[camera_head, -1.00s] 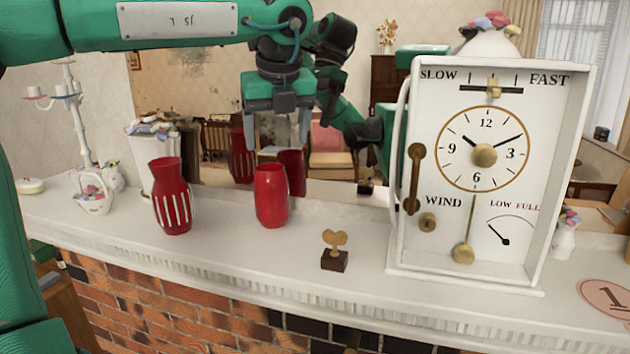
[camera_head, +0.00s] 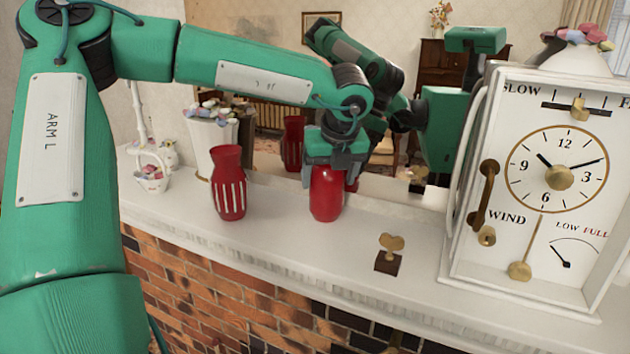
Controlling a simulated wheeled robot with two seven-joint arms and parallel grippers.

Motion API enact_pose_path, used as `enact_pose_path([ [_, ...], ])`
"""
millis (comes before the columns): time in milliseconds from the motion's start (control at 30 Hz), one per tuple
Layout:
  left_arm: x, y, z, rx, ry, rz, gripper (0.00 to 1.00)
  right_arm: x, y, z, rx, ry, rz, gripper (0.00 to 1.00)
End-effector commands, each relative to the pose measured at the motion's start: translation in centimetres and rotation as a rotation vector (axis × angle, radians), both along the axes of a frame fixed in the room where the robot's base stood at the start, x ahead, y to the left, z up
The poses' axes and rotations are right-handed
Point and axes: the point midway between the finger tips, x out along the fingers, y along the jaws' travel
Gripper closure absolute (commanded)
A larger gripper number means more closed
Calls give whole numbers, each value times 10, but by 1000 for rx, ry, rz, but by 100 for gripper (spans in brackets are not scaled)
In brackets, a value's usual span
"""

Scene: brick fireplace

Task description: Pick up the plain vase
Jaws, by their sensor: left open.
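The plain red vase (camera_head: 326,196) stands upright on the white mantel shelf, left of the middle of the shelf. My left gripper (camera_head: 335,172) points down over it, with its fingers around the vase's top. The gripper body hides the vase's rim. The jaws are open, and I cannot tell whether a finger touches the vase. A second red vase with white stripes (camera_head: 228,186) stands upright to the left, apart from the gripper. My right gripper is not in view.
A brass key on a dark block (camera_head: 389,254) stands right of the plain vase. A large white clock box (camera_head: 545,185) fills the right. A white flower pot (camera_head: 213,135) and small basket (camera_head: 151,173) stand at the left. A mirror behind the shelf reflects my arm and the vases.

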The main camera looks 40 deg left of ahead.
Motion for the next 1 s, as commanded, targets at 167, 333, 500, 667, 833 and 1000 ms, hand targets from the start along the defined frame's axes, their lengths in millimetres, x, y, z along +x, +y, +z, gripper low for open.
enact_pose_path([
  [167, 4, 6, -18, -3, 1, 1, 24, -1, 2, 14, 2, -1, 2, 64],
  [333, 5, 7, -23, -3, -3, -1, 24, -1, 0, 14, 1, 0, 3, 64],
  [500, 5, 7, -23, -3, -2, 0, 30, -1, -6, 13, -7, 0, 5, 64],
  [667, 5, 7, -23, -3, -2, 0, 62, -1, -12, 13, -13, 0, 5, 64],
  [833, 5, 7, -23, -2, -3, -1, 69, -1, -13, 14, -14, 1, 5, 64],
  [1000, 5, 7, -23, -2, -3, 1, 69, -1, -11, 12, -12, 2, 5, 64],
])
